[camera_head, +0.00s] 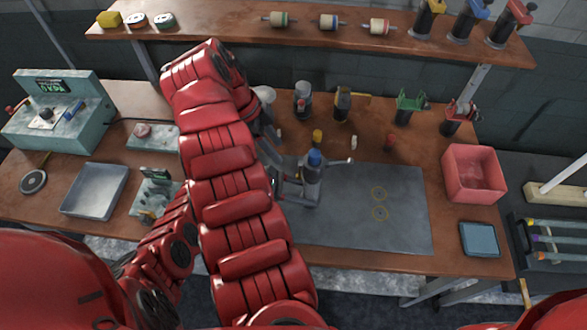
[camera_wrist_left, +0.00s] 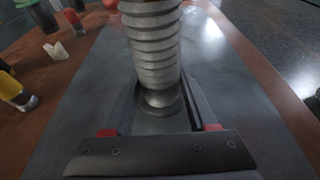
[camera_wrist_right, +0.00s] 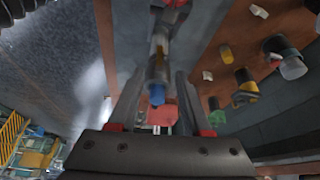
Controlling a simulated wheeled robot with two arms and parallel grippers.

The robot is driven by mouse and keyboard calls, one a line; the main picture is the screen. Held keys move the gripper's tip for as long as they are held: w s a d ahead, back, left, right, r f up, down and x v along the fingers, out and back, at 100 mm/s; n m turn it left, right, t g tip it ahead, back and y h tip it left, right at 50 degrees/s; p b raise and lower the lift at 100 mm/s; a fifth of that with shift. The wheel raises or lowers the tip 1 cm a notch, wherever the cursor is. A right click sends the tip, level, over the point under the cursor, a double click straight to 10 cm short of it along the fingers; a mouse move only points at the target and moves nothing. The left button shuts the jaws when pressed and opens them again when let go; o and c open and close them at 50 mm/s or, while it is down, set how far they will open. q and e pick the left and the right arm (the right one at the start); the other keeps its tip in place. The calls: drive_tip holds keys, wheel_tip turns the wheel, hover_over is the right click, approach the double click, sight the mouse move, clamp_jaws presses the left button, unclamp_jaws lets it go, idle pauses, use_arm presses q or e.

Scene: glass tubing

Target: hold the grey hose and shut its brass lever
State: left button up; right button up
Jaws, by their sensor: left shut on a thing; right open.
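The grey hose stands upright over the grey mat (camera_head: 390,235), with a blue top (camera_head: 314,158). In the left wrist view the ribbed hose (camera_wrist_left: 153,45) rises between my left fingers. My left gripper (camera_head: 300,192) is shut on it low down. A brass-coloured part (camera_wrist_right: 158,46) shows above the blue end in the right wrist view; its lever position cannot be told. My right gripper (camera_wrist_right: 157,84) is open, its fingers on either side of the blue end in that view. Whether they touch it is unclear. In the head view my arm largely hides the right gripper.
Several small bottles and holders, one with a green top (camera_head: 410,103), stand behind the mat. A red bin (camera_head: 474,172) and a blue tray (camera_head: 480,240) are at the right. A metal tray (camera_head: 94,190) and a teal device (camera_head: 60,115) are at the left. The mat's right part is clear.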

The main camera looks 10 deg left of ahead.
sight(297, 176)
drive_tip(key=x, duration=1.1)
drive_tip(key=shift+f, duration=0.45)
clamp_jaws()
